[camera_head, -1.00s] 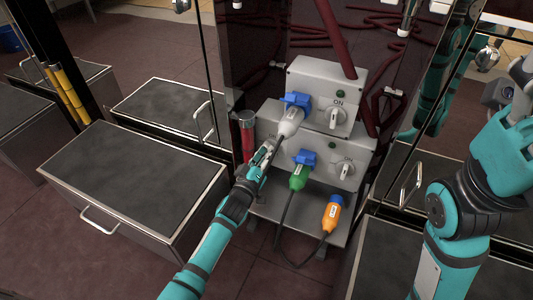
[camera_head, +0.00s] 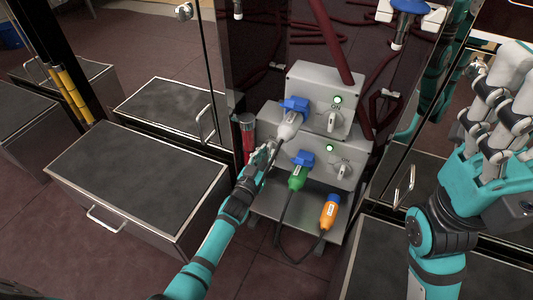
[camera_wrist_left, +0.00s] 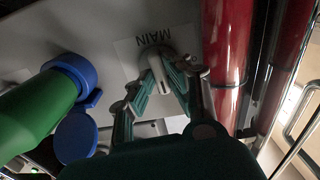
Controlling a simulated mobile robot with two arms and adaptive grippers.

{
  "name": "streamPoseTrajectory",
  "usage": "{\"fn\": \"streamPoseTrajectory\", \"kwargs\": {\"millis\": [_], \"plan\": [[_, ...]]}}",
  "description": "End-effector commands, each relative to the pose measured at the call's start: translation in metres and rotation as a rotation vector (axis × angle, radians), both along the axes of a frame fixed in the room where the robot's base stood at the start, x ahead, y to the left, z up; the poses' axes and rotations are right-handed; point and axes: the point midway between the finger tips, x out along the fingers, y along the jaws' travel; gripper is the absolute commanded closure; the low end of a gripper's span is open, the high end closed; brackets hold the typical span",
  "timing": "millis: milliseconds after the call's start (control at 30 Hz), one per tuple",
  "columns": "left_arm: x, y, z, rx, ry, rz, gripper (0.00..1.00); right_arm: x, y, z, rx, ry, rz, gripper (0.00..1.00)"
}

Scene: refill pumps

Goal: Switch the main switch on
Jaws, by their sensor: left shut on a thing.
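The main switch (camera_wrist_left: 155,68) is a pale knob on a grey panel, below an upside-down MAIN label (camera_wrist_left: 162,38) in the left wrist view. My left gripper (camera_wrist_left: 158,80) has its two fingers closed on the knob. In the head view my left gripper (camera_head: 269,150) is at the left side of the grey pump boxes (camera_head: 318,78) and hides the main switch. The upper knob (camera_head: 332,121) and lower knob (camera_head: 344,169) each stand below a lit green lamp. My right gripper (camera_head: 498,120) is raised at the right, away from the boxes.
A white-grey plug (camera_head: 289,125) with a blue socket is in the upper box. A green plug (camera_head: 297,178) is in the lower one. A red cylinder (camera_head: 248,136) stands close left of my left gripper.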

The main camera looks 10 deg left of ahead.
Motion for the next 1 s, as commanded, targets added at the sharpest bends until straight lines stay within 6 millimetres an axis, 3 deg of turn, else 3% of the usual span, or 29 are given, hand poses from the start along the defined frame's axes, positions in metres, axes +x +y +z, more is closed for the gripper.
{"fn": "streamPoseTrajectory", "kwargs": {"millis": [700,733,800,1000], "plan": [[-0.0005,0.0003,-0.0006,0.083,-0.016,0.000,1.00,0.0011,0.0001,-0.0029,-0.002,0.012,0.001,0.30],[-0.0005,0.0003,-0.0006,0.083,-0.016,0.000,0.84,0.0012,0.0001,-0.0029,-0.002,0.012,0.001,0.30],[-0.0005,0.0003,-0.0006,0.083,-0.016,0.000,0.77,0.0013,0.0001,-0.0029,-0.002,0.012,0.001,0.30],[-0.0003,0.0001,-0.0004,0.082,-0.016,0.000,0.77,0.0016,0.0001,-0.0024,-0.002,0.012,0.000,0.30]]}}
